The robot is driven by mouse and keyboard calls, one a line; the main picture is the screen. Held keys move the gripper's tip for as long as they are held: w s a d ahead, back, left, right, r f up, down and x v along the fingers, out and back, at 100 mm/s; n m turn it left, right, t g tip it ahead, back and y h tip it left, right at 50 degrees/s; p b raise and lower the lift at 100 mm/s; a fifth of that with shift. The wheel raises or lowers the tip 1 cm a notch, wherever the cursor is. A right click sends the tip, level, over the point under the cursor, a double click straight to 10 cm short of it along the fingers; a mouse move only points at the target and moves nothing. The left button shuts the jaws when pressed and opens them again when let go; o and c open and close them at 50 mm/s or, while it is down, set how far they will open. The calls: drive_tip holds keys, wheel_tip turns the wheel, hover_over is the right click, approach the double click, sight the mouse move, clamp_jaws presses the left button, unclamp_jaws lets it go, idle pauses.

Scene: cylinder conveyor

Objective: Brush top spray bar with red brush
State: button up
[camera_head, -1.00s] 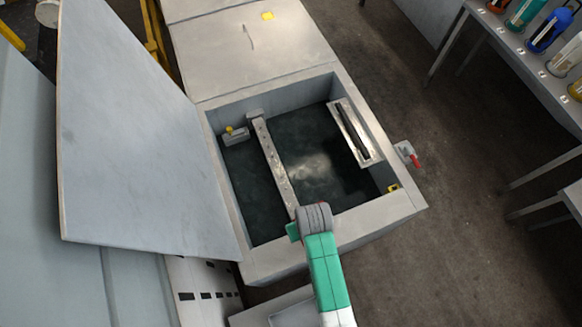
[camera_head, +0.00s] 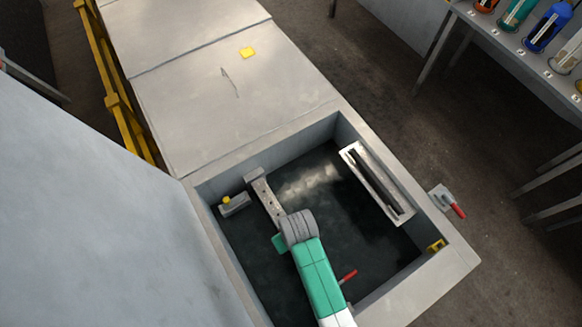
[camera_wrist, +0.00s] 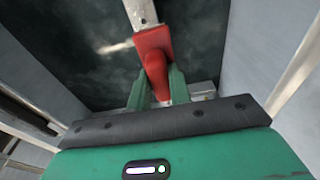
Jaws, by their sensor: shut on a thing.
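The red brush (camera_wrist: 155,55) is between the green fingers of my gripper (camera_wrist: 157,84) in the wrist view, which are shut on it. Its broad red end points away from me. The pale spray bar (camera_wrist: 141,14) runs up from behind that end; I cannot tell whether they touch. In the head view the spray bar (camera_head: 265,199), with small holes, lies inside the open tank (camera_head: 360,130). My arm covers its near part. The gripper and brush are mostly hidden there. A small red piece (camera_head: 348,276) shows beside my arm; I cannot tell what it is.
A raised grey lid panel (camera_head: 80,220) stands at the left. A slotted plate (camera_head: 378,184) sits on the right inner wall. A block with a yellow knob (camera_head: 234,204) is inside at left. A red-handled lever (camera_head: 457,210) sticks out at right. A table with bottles (camera_head: 520,50) stands beyond.

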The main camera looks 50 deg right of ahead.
drive_tip(key=shift+f+b, duration=4)
drive_tip(key=shift+b, duration=0.15)
drive_tip(key=shift+s+d+f+b, duration=0.1)
drive_tip(key=shift+s+d+b, duration=0.15)
drive_tip(key=shift+d, duration=0.45)
drive_tip(key=shift+s+d+b, duration=0.1)
drive_tip(key=shift+d+b, duration=0.25)
drive_tip(key=shift+d, duration=0.3)
drive_tip(key=shift+s+d, duration=0.1)
drive_tip(key=shift+d, duration=0.25)
drive_tip(key=shift+s+d+f+b, duration=0.1)
drive_tip(key=shift+d+f+b, duration=0.15)
drive_tip(key=shift+b, duration=0.25)
drive_tip(key=shift+r, duration=0.35)
drive_tip(key=a+p, duration=0.1)
drive_tip(key=a, duration=0.1)
drive_tip(key=w+a+p, duration=0.1)
drive_tip(key=a, duration=0.1)
drive_tip(key=shift+w+r+p, duration=0.1)
drive_tip(key=shift+r+p, duration=0.25)
drive_tip(key=shift+p, duration=0.25)
wheel_tip(320, 180, up, 2)
drive_tip(key=shift+r+p, duration=0.1)
drive_tip(key=shift+p, duration=0.25)
wheel_tip(320, 180, up, 5)
drive_tip(key=p, duration=0.6)
drive_tip(key=shift+r, duration=0.15)
